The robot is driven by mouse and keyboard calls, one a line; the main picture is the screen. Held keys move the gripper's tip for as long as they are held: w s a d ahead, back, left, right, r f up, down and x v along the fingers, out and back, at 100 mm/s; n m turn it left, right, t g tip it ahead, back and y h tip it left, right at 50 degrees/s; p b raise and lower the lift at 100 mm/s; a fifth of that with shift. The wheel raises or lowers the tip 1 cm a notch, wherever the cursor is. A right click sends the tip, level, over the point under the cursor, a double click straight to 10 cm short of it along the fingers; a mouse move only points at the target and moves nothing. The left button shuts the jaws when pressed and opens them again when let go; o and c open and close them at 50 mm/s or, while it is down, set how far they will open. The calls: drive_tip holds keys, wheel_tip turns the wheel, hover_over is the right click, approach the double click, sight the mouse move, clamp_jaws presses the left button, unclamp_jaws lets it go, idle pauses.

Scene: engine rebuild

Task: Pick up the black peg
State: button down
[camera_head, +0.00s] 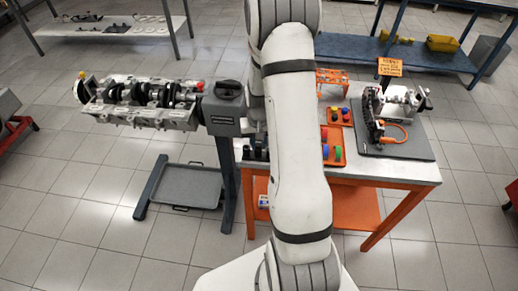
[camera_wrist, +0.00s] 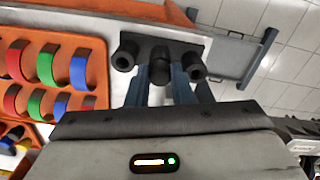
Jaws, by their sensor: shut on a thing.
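Three black pegs stand close together on a dark holder (camera_wrist: 198,45) in the wrist view. My gripper (camera_wrist: 162,82) has its slate-blue fingers on either side of the middle black peg (camera_wrist: 160,62) and is shut on it. The left black peg (camera_wrist: 124,56) and the right black peg (camera_wrist: 195,67) are just outside the fingers. I cannot tell whether the held peg is clear of the holder. In the head view my arm hides the gripper, and only dark shapes show at the table's left end.
An orange tray (camera_wrist: 62,38) of red, green and blue rings lies left of the fingers in the wrist view. In the head view an engine block (camera_head: 145,103) hangs on a stand at left, and a dark mat (camera_head: 418,148) with metal parts covers the table's right side.

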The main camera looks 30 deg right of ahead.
sight(259, 145)
drive_tip(key=shift+r, duration=0.1)
wheel_tip(259, 145, up, 10)
drive_tip(key=b, duration=0.1)
drive_tip(key=shift+b, duration=0.35)
idle(0.3)
